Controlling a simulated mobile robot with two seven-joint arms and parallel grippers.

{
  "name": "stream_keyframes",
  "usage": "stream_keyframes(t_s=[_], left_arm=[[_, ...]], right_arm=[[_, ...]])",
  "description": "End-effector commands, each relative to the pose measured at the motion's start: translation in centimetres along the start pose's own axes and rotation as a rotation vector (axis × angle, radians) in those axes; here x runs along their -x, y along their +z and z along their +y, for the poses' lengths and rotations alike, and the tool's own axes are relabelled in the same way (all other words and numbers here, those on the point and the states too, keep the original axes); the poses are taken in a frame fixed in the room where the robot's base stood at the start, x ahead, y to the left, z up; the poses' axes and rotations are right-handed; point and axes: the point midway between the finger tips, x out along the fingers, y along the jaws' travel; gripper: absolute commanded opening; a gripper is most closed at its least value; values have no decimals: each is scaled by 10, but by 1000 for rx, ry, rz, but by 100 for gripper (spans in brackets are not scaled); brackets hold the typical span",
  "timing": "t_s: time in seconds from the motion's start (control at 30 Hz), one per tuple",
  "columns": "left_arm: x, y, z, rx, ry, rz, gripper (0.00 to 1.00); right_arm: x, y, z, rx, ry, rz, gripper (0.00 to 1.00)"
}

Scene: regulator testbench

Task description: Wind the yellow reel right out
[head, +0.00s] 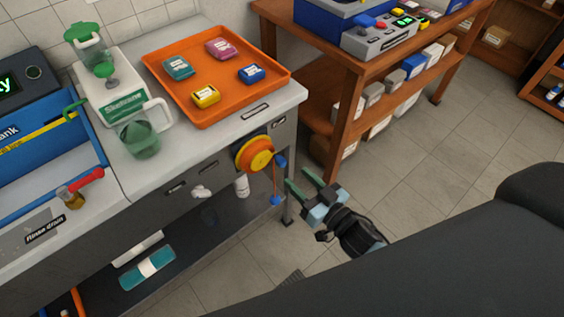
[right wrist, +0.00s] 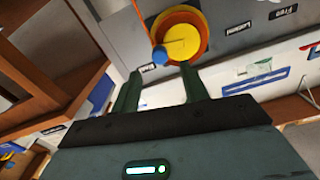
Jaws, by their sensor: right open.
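The yellow reel (head: 261,160) with its orange rim (head: 240,150) is mounted on the grey front of the bench, near its right corner. It also shows in the right wrist view (right wrist: 184,42). A blue knob (head: 281,161) sits at the reel's edge; in the right wrist view the knob (right wrist: 160,54) appears just beyond and between my fingertips. An orange cord (head: 274,182) hangs from the reel to a small blue piece (head: 276,200). My right gripper (head: 297,176) is open and empty, just right of the reel, apparently short of the knob. My left gripper is out of view.
An orange tray (head: 205,118) with several coloured boxes lies on the bench above the reel. A wooden shelf table (head: 345,95) stands close behind to the right. A white bottle (head: 242,186) hangs left of the cord. The floor at right is clear.

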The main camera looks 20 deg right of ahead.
Motion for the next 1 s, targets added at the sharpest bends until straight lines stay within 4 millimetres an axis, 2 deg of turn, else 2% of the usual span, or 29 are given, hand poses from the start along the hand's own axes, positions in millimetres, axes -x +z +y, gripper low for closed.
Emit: stream_keyframes(t_s=[0.3,0.5,0.63,0.9,1.0], left_arm=[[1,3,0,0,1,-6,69],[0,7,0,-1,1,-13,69],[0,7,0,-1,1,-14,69],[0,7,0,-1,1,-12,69],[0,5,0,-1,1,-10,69]], right_arm=[[-44,-1,0,1,1,2,44],[-67,0,0,0,1,0,44],[-73,0,0,0,1,0,44],[-74,0,0,0,1,-1,44],[-74,0,0,0,1,-1,33]])
